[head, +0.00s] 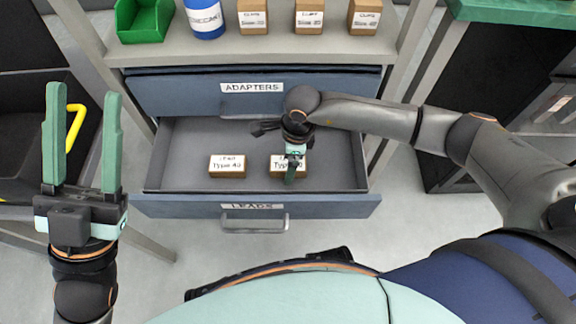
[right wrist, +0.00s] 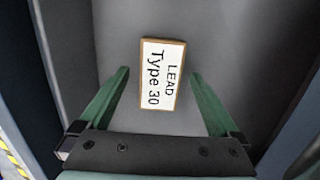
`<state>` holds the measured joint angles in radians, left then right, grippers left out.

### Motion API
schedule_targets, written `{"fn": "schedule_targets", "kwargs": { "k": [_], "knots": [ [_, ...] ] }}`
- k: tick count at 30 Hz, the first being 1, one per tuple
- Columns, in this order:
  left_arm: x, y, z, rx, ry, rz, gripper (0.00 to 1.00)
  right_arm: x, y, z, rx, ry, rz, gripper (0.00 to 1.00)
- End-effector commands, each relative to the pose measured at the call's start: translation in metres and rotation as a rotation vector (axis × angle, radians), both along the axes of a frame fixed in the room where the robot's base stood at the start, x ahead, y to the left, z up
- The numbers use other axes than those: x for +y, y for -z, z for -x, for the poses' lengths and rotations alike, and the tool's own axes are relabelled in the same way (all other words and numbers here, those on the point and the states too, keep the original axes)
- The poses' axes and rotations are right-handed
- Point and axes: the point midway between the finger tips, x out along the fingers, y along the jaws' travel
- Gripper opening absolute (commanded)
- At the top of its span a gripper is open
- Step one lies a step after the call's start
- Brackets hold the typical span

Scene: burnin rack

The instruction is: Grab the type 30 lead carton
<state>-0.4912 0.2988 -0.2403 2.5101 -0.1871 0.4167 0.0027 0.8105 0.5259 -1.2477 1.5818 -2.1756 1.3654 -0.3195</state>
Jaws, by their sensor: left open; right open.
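The type 30 lead carton (right wrist: 160,74) is a small brown box with a white label on top. It lies in the open LEADS drawer, and in the head view it (head: 276,165) is partly hidden by my right gripper (head: 293,165). In the right wrist view my right gripper (right wrist: 160,95) is open, its green fingers on either side of the carton and apart from it. A similar carton labelled Type 40 (head: 227,166) lies to its left in the drawer. My left gripper (head: 83,145) is open and empty, away from the drawer at the left.
The LEADS drawer (head: 340,206) is pulled out below the shut ADAPTERS drawer (head: 170,94). Above, the bench top holds a green bin (head: 145,22), a blue-and-white container (head: 204,18) and several clip cartons (head: 309,17). Drawer floor left of the Type 40 carton is clear.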

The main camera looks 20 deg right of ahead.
Motion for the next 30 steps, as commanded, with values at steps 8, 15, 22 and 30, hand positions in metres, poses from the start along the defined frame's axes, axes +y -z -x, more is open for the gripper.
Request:
{"fn": "schedule_targets", "kwargs": {
  "k": [8,15,22,30],
  "knots": [
    [-0.0004,-0.0005,0.0001,0.000,0.002,-0.004,0.50,0.0001,-0.0013,-0.0002,-0.001,0.000,-0.001,0.78],
    [-0.0003,-0.0006,0.0000,-0.001,0.001,-0.004,0.50,-0.0001,-0.0014,-0.0003,-0.001,0.000,-0.001,0.51],
    [0.0000,-0.0007,0.0001,-0.002,0.001,-0.005,0.50,-0.0001,-0.0015,-0.0003,-0.001,0.001,-0.001,0.26],
    [0.0002,-0.0008,0.0001,-0.003,0.000,-0.005,0.50,0.0000,-0.0017,-0.0005,-0.001,0.001,-0.001,0.04]
  ]
}}
